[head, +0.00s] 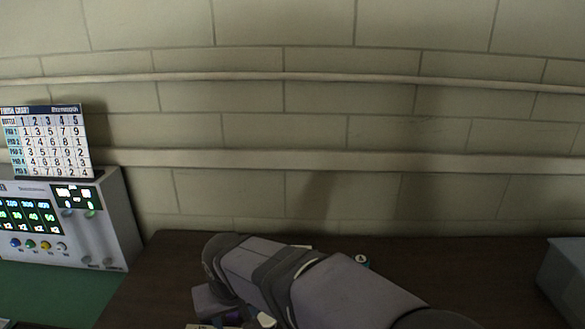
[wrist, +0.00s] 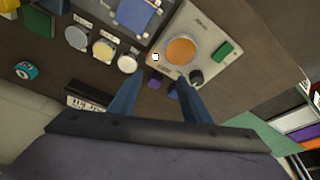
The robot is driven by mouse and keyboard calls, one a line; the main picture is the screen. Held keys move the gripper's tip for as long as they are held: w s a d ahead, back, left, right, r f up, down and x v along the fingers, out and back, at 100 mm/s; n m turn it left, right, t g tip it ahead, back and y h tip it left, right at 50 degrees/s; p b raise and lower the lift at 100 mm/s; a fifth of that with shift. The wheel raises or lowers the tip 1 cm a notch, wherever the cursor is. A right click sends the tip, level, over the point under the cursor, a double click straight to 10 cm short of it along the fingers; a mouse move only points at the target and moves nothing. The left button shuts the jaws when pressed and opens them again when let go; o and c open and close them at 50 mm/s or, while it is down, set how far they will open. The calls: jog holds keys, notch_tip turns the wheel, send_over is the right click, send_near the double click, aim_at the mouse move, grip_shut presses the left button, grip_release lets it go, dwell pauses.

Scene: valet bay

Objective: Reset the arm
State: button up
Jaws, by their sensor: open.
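My arm lies across the lower middle of the head view, over the dark table. My gripper (wrist: 158,82) shows in the wrist view as two blue fingers, spread apart. I see nothing clearly held between them. The fingers point toward a light grey panel (wrist: 209,26) with an orange disc (wrist: 180,51), a black knob (wrist: 196,77) and a green block (wrist: 222,50). Small purple pieces (wrist: 173,89) show beside the right finger. In the head view my gripper is not clearly visible.
Round-topped items (wrist: 104,50) stand left of the panel, near a blue pad (wrist: 136,14). A teal round item (wrist: 27,70) sits apart. A white instrument (head: 108,222) carrying a number chart (head: 48,141) stands left on green; a grey box (head: 565,275) is at right.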

jog(key=s+d+r+m+g+h+p, duration=0.15)
jog(key=d+p, duration=0.25)
jog(key=d, duration=0.5)
jog(key=s+d+r+m+p, duration=0.1)
jog(key=d+r+p, duration=0.15)
jog(key=d, duration=0.55)
jog(key=s+d+m+g+p, duration=0.2)
jog(key=s+d+p, duration=0.4)
jog(key=s+d, duration=0.5)
jog(key=shift+s+d+r+p, duration=0.15)
jog(key=shift+d+r+p, duration=0.05)
jog(key=shift+d+p, duration=0.15)
